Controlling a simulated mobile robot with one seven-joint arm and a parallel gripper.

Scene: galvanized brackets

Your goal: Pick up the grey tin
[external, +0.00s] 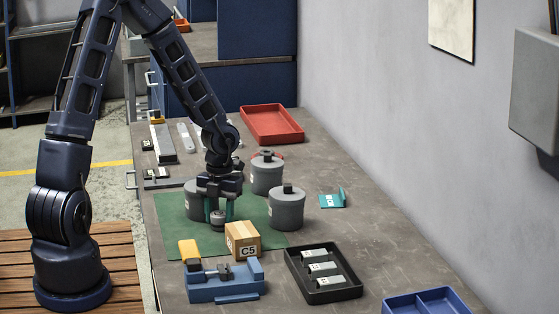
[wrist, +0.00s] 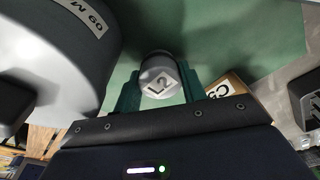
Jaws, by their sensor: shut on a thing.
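A small grey tin (external: 217,222) with a pale lid is between the two green fingers of my gripper (external: 218,210), over the green mat (external: 176,234). In the wrist view, the tin (wrist: 161,82) shows a lid marked L2, with a green finger on each side. My gripper (wrist: 160,92) is shut on it. I cannot tell whether the tin's base touches the mat.
Large grey knobbed canisters stand close by, at left (external: 192,204), behind (external: 267,176) and right (external: 286,212). A cardboard box (external: 243,239) marked C5 and a blue vise (external: 222,285) stand in front. A black tray (external: 321,277) and red tray (external: 272,123) lie further off.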

